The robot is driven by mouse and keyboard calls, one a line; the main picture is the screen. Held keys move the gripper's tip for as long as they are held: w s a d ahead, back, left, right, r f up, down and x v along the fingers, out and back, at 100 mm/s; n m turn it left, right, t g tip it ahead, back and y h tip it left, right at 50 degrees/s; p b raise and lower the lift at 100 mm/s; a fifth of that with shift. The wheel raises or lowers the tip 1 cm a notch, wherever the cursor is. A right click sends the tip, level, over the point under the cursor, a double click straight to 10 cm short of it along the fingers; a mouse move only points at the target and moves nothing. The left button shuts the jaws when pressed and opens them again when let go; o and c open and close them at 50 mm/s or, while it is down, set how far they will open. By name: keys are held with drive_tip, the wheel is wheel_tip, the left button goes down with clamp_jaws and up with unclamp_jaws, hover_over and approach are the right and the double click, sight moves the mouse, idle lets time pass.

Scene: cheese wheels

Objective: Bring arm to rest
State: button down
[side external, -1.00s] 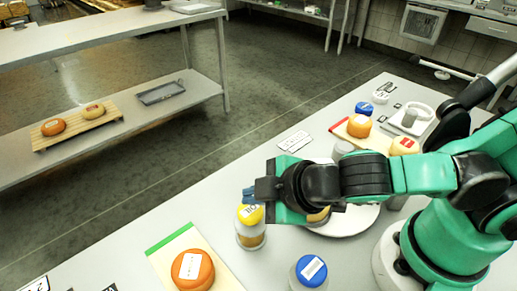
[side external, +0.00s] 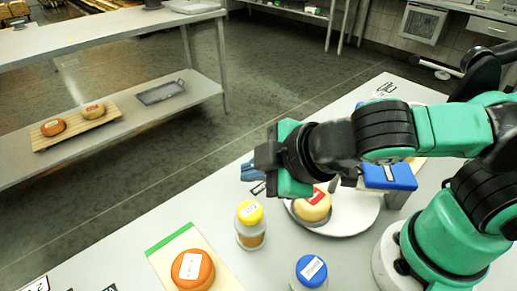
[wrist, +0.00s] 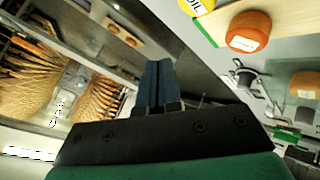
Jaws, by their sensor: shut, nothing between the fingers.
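My gripper (side external: 248,171) is raised above the table (side external: 215,213) in the side external view, over the area behind the yellow-lidded jar (side external: 250,222). Its blue fingers are closed together and empty. They also show shut in the middle of the wrist view (wrist: 157,82). My green and black arm reaches across the right side of the side external view and hides part of the table behind it.
A pale cheese wheel with a red label (side external: 313,206) sits on a round white plate (side external: 352,224) below my arm. An orange cheese wheel (side external: 192,269) rests on a green-edged board (side external: 172,240). A blue-lidded jar (side external: 311,270) stands at the front. A shelf unit (side external: 150,118) is at left.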

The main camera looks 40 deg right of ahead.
drive_tip(key=w+d+m+g+h, duration=0.1)
drive_tip(key=d+m, duration=0.4)
drive_tip(key=d, duration=0.2)
drive_tip(key=w+d+m, duration=0.2)
drive_tip(key=d+m, duration=0.4)
drive_tip(key=d, duration=0.1)
drive_tip(key=shift+w+d+f+g+h, duration=0.25)
drive_tip(key=shift+d+f+g+h, duration=0.05)
drive_tip(key=shift+f+g+h, duration=0.1)
drive_tip(key=s+a+r+n+g, duration=0.1)
drive_tip(key=a+r+n+g, duration=0.2)
drive_tip(key=a+n, duration=0.4)
drive_tip(key=s+a+r+n+g, duration=0.1)
drive_tip(key=a+r+n+g, duration=0.3)
drive_tip(key=a+n, duration=0.4)
drive_tip(key=r+n, duration=0.1)
drive_tip(key=n, duration=0.1)
drive_tip(key=shift+s+r+n, duration=0.3)
drive_tip(key=shift+s, duration=0.1)
drive_tip(key=shift+f, duration=0.1)
